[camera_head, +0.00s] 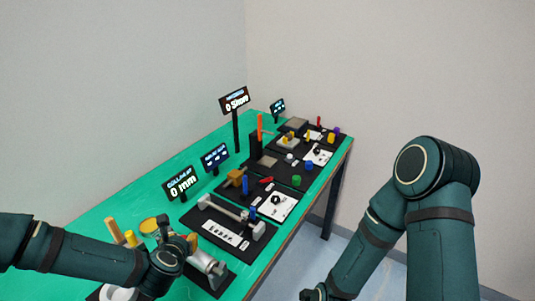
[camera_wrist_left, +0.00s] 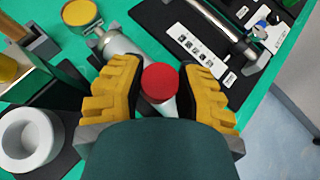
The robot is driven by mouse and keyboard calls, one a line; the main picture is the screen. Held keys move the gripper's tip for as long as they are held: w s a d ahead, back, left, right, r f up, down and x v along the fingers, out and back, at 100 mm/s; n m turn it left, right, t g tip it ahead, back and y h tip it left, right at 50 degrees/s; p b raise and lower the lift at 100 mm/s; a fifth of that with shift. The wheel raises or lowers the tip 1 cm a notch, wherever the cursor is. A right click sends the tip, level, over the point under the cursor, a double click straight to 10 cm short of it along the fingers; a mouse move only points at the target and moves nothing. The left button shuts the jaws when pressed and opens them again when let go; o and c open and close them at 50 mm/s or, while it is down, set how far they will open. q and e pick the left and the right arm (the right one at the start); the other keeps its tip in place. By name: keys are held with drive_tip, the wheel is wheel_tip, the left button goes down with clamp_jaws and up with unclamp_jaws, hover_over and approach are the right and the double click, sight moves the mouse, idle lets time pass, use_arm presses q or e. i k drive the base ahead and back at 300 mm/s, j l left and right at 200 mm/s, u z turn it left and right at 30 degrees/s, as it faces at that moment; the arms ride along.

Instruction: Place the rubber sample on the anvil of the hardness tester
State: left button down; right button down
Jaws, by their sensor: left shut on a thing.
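My left gripper (camera_head: 192,243) is at the near left end of the table. I cannot tell whether this is the rubber sample. A sign reading "0 Shore" (camera_head: 235,101) stands on a pole farther along the table. The hardness tester seems to be the dark upright (camera_head: 254,145) near it; its anvil is too small to make out.
A green table (camera_head: 130,194) holds a row of black mats with small devices. A caliper-like bar (camera_head: 222,207) lies beyond my left gripper. A white ring (camera_wrist_left: 28,138) and a yellow-topped tin (camera_wrist_left: 79,13) are close by. Small coloured cylinders (camera_head: 308,166) stand along the right edge.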

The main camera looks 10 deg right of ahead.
sight(269, 162)
drive_tip(key=i+l+z, duration=0.4)
drive_tip(key=i+l, duration=0.15)
drive_tip(key=i+l+z, duration=0.15)
drive_tip(key=i, duration=0.4)
drive_tip(key=i+l+z, duration=0.2)
drive_tip(key=i, duration=0.35)
